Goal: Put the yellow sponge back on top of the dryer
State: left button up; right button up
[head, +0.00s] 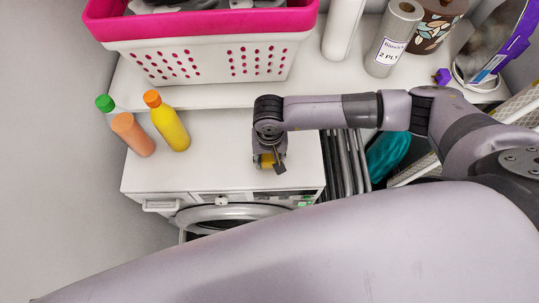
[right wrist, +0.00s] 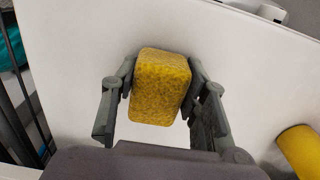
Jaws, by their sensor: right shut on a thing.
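The yellow sponge (right wrist: 160,85) is a speckled block held between the two fingers of my right gripper (right wrist: 161,92) in the right wrist view. In the head view my right gripper (head: 269,162) points down over the front part of the dryer top, and only a small part of the sponge (head: 266,160) shows. The white dryer (head: 215,160) has a flat top, with its round door at the front. The sponge is over the dryer top; I cannot tell whether it touches the surface. My left gripper is not in view.
A yellow bottle (head: 171,127) and an orange bottle (head: 133,135) stand at the left of the dryer top. A pink and white basket (head: 205,62) and a paper roll (head: 393,42) stand on the shelf behind. Folded racks (head: 345,160) stand right of the dryer. The middle top is clear.

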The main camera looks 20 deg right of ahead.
aim_at(270, 157)
jog(key=shift+f, duration=0.1)
jog(key=shift+f+b, duration=0.15)
jog(key=shift+b, duration=0.15)
jog(key=o, duration=1)
jog(key=shift+r, duration=0.2)
jog(key=shift+r+p, duration=0.25)
jog(key=shift+p, duration=0.2)
notch_tip(270, 157, up, 11)
jog(key=b, duration=0.3)
jog(key=shift+f, duration=0.2)
jog(key=shift+r, duration=0.5)
